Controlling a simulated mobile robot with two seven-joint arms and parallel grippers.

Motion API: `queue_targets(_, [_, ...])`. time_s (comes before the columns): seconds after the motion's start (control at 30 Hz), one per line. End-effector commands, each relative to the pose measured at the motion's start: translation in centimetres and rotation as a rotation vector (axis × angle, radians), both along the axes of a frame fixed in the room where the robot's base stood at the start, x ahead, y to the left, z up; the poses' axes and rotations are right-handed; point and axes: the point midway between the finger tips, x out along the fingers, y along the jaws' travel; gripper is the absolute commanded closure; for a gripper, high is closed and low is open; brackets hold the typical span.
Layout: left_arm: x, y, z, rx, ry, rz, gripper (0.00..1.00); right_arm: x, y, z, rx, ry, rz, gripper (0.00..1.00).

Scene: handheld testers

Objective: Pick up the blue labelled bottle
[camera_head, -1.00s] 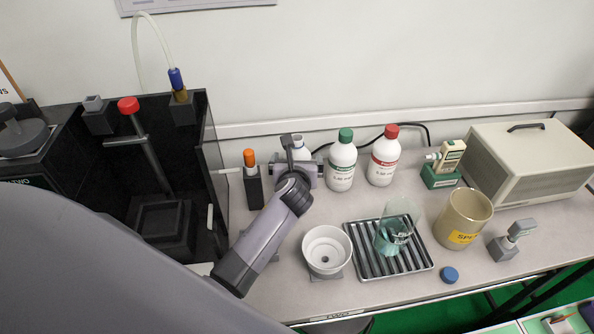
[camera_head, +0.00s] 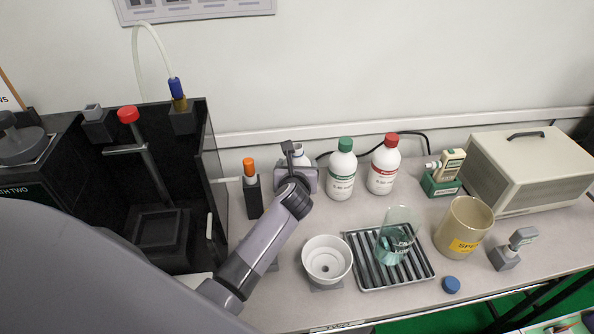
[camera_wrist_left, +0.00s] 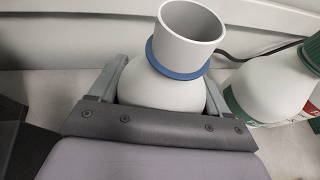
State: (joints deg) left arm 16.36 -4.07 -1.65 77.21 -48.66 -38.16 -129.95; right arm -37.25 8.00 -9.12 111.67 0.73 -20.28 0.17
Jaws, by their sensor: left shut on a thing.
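The bottle in my grip is white and open-topped, with a blue ring around its neck (camera_wrist_left: 178,98); in the head view its white top (camera_head: 300,155) shows behind my arm. Its label is hidden, so I cannot read its colour. My left gripper (camera_head: 297,176) is shut on its body, with one finger on each side (camera_wrist_left: 160,95). The bottle stands upright or nearly so; I cannot tell whether its base touches the bench. A loose blue cap (camera_head: 451,284) lies at the front of the bench. My right gripper is not in view.
A green-capped bottle (camera_head: 341,170) and a red-capped bottle (camera_head: 383,165) stand to the right. An orange-topped holder (camera_head: 253,190) is close on the left. In front are a white bowl (camera_head: 327,259) and a ribbed tray (camera_head: 364,276) with a glass beaker (camera_head: 394,245).

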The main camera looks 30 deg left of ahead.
Motion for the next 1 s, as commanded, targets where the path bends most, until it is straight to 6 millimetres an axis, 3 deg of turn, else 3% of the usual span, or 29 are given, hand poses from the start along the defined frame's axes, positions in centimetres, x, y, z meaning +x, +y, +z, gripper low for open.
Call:
queue_targets(0.27, [0.1, 0.0, 3.5, 0.002, -0.01, -0.002, 0.76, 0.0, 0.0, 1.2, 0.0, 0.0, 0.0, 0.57])
queue_targets(0.4, [0.1, 0.0, 6.5, 0.003, -0.012, -0.001, 0.76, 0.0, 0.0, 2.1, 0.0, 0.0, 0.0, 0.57])
queue_targets(0.7, [0.2, 0.1, 13.4, 0.004, -0.014, -0.001, 0.76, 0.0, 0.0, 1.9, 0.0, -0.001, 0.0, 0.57])
queue_targets(1.0, [0.1, 0.0, 18.4, 0.002, -0.009, -0.001, 0.76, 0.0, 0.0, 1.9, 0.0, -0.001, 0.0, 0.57])
